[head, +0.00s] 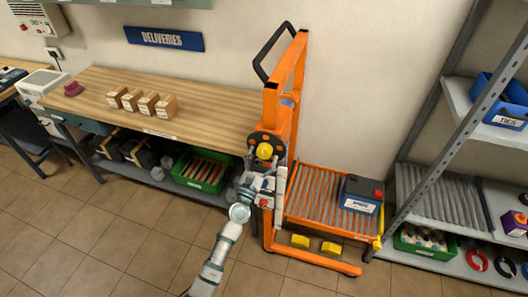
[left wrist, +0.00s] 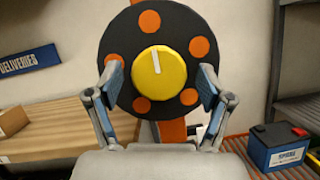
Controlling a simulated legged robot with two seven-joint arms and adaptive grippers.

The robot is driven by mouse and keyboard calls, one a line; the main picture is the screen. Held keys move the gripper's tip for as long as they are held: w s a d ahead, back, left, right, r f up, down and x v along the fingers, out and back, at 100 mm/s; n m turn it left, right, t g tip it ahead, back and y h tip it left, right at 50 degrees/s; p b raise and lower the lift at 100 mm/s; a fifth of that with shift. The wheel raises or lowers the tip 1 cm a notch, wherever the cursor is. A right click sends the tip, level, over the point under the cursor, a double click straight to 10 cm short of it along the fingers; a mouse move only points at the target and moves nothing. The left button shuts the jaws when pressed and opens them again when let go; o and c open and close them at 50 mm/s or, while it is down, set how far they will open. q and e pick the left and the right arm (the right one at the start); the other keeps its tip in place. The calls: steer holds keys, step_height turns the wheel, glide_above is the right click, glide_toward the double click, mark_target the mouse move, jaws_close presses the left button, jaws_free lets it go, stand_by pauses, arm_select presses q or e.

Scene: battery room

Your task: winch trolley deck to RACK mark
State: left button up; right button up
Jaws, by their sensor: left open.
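An orange trolley (head: 298,62) stands against the wall with a roller deck (head: 310,190) low on its right side. A dark battery (head: 361,193) with a red terminal and a SPARE label sits on the deck; it also shows in the left wrist view (left wrist: 278,147). The black winch wheel (left wrist: 119,48) has orange spots and a yellow hub (left wrist: 160,73) with a white line pointing nearly up. My left gripper (left wrist: 160,82) is open, its fingers on either side of the hub; contact is unclear. I cannot read a RACK mark. My right gripper is out of view.
A rack (head: 484,82) at right has a roller shelf (head: 437,200), a blue TIES bin (head: 503,101) and a green crate (head: 425,250). A wooden bench (head: 205,110) with several small boxes stands at left. Yellow blocks (head: 331,248) lie on the floor by the trolley base.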

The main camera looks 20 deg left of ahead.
arm_select(q)
steer(key=shift+w+r, duration=0.25)
steer(key=shift+w, duration=0.45)
steer(key=c, duration=1.2)
steer(key=shift+o, duration=0.2)
steer(key=shift+m, duration=0.5)
